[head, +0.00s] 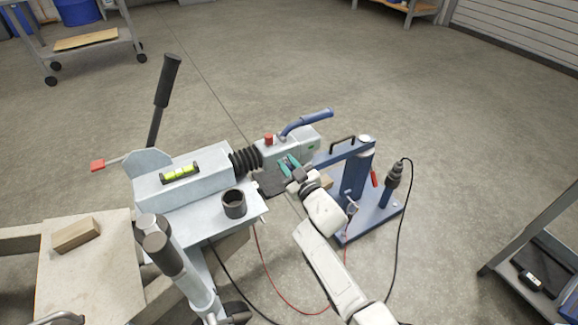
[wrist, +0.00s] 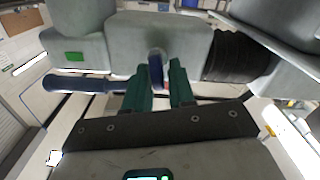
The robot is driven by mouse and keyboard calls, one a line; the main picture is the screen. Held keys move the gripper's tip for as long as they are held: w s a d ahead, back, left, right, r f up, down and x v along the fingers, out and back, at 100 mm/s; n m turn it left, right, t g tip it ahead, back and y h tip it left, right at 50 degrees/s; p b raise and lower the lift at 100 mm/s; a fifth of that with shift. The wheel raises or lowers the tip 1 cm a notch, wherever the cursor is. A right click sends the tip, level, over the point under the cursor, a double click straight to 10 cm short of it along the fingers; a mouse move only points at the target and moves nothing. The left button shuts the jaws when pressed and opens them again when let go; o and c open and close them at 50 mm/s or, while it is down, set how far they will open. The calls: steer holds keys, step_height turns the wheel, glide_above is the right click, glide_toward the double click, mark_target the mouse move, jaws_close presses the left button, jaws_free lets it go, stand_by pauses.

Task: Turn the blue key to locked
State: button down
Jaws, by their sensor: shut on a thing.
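The blue key (wrist: 155,72) shows in the wrist view as a narrow upright blue piece at the face of the grey coupling head (wrist: 160,35). My gripper (wrist: 160,92) has its teal fingers on both sides of the key and is shut on it. In the head view my gripper (head: 288,164) is against the near side of the coupling head (head: 302,150), and the key is hidden there. I cannot read any lock marking, so the key's turned position is unclear.
A blue handle (head: 306,122) and a red knob (head: 268,139) sit on top of the coupling. A black bellows (head: 246,160) is left of it. Red and black cables hang below.

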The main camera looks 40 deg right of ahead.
steer(key=n, duration=0.1)
steer(key=n+b, duration=0.1)
steer(key=n, duration=0.1)
steer(key=shift+a+f+n, duration=0.2)
steer(key=shift+f+n, duration=0.05)
steer(key=shift+n, duration=0.15)
steer(key=shift+w+a+f+n+b, duration=0.15)
steer(key=shift+n+b, duration=0.5)
steer(key=shift+n, duration=1.2)
steer(key=shift+s+a+f+n+b, duration=0.15)
steer(key=shift+n+b, duration=0.55)
steer(key=shift+n, duration=1.1)
steer(key=shift+w+f+n+b, duration=0.15)
steer(key=shift+n+b, duration=0.5)
steer(key=shift+n, duration=1.2)
steer(key=c, duration=1.2)
jaws_free()
